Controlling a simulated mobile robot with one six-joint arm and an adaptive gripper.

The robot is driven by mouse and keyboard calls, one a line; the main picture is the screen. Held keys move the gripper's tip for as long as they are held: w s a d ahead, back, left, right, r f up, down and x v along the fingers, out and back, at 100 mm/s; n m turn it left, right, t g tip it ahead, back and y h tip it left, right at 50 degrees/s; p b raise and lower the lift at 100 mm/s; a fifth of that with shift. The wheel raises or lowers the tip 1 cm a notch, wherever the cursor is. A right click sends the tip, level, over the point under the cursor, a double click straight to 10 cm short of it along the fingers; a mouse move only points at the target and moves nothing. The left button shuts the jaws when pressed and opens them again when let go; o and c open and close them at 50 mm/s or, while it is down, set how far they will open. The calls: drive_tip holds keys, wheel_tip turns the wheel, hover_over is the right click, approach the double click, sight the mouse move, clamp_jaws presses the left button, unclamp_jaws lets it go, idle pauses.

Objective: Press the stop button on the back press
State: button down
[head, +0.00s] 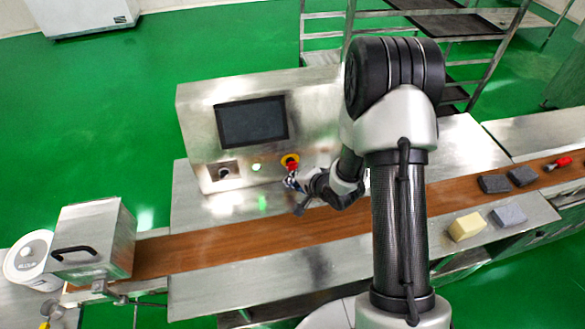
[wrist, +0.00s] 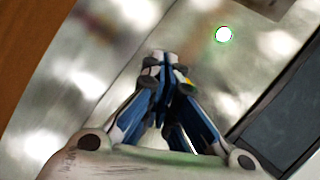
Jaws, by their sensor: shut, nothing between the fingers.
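The press has an upright steel panel (head: 200,130). Its red stop button (head: 291,166) on a yellow surround (head: 287,157) is at the panel's lower right. My gripper (head: 291,181) is shut and empty, with its fingertips right at the red button in the head view. I cannot tell whether they touch it. In the wrist view the shut fingers (wrist: 163,58) hide the red button; only a bit of yellow (wrist: 187,83) shows beside them. A lit green button (head: 256,166) is left of the stop button; it also shows in the wrist view (wrist: 223,34).
A dark screen (head: 252,121) is above the buttons, and a dark switch (head: 224,171) is left of the green one. A brown conveyor belt (head: 250,236) runs in front. Dark blocks (head: 494,184), a yellow block (head: 467,227) and a grey block (head: 509,215) lie at the right.

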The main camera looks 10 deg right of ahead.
drive_tip(key=shift+w, duration=0.2)
drive_tip(key=shift+w, duration=0.25)
drive_tip(key=shift+w+p, duration=0.35)
drive_tip(key=shift+w, duration=0.1)
idle(0.8)
drive_tip(key=shift+s, duration=0.9)
drive_tip(key=s, duration=0.5)
idle(0.6)
